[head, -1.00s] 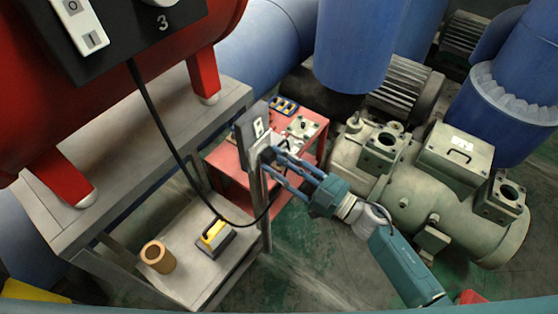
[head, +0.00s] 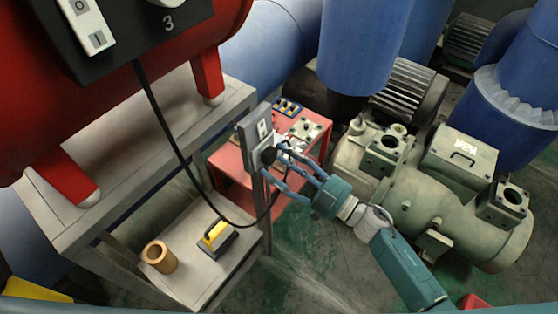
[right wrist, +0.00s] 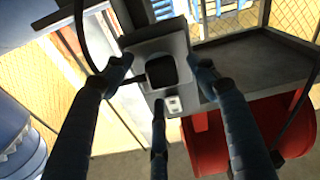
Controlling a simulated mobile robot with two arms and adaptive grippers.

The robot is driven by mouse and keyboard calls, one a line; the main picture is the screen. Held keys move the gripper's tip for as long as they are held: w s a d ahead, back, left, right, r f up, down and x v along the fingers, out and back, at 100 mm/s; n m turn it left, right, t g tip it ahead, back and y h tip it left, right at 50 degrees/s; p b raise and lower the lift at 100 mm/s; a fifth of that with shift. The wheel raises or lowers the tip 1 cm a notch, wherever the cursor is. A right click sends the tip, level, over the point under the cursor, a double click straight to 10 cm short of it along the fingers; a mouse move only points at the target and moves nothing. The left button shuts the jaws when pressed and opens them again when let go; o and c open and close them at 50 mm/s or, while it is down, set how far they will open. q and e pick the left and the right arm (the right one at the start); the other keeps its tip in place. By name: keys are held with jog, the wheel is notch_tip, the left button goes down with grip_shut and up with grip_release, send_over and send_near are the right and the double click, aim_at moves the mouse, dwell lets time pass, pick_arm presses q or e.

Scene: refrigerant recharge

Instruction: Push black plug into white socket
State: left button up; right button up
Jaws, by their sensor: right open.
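The black plug (head: 268,155) sits against the lower part of the grey socket box (head: 256,138) on the metal post, with its black cable hanging below. It also shows in the right wrist view (right wrist: 161,70), flush against the box face as far as I can see; its prongs are hidden. A white socket face (head: 262,128) shows on the box beside the plug, and also in the right wrist view (right wrist: 173,104). My right gripper (head: 276,160) is open, its blue fingers spread around the plug with gaps to it. My left gripper is not in view.
The cable (head: 171,137) loops from the black panel on the red tank (head: 120,80). A metal shelf (head: 195,275) holds a yellow-and-black tool (head: 216,235) and a copper-coloured ring (head: 159,257). A red cart (head: 232,163) stands behind the post, a green compressor (head: 440,195) to the right.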

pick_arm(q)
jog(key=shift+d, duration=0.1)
pick_arm(e)
jog(key=v, duration=1.1)
jog(key=shift+s+d, duration=0.1)
jog(key=d+f+m+t+h, duration=0.1)
jog(key=d+f+m+h, duration=0.4)
jog(key=f, duration=0.7)
jog(key=d+f+m+t+h, duration=0.1)
jog(key=d+f+m+h, duration=0.35)
jog(key=f, duration=0.75)
jog(key=s+d+f+g+h, duration=0.35)
jog(key=s+d+f, duration=0.2)
jog(key=f, duration=0.45)
jog(key=s+f+g+h, duration=0.1)
jog(key=s+f+g, duration=0.3)
jog(key=s, duration=1.2)
jog(key=s+f+m+g+h, duration=0.1)
jog(key=s+f+g, duration=0.3)
jog(key=s+f, duration=0.9)
jog(key=s, duration=0.4)
jog(key=shift+s+a+f+g+h, duration=0.2)
jog(key=shift+a+f+g+h, duration=0.1)
jog(key=shift+g+h, duration=0.1)
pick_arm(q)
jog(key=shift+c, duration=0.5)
pick_arm(e)
jog(key=shift+w+m, duration=0.1)
jog(key=shift+m, duration=0.15)
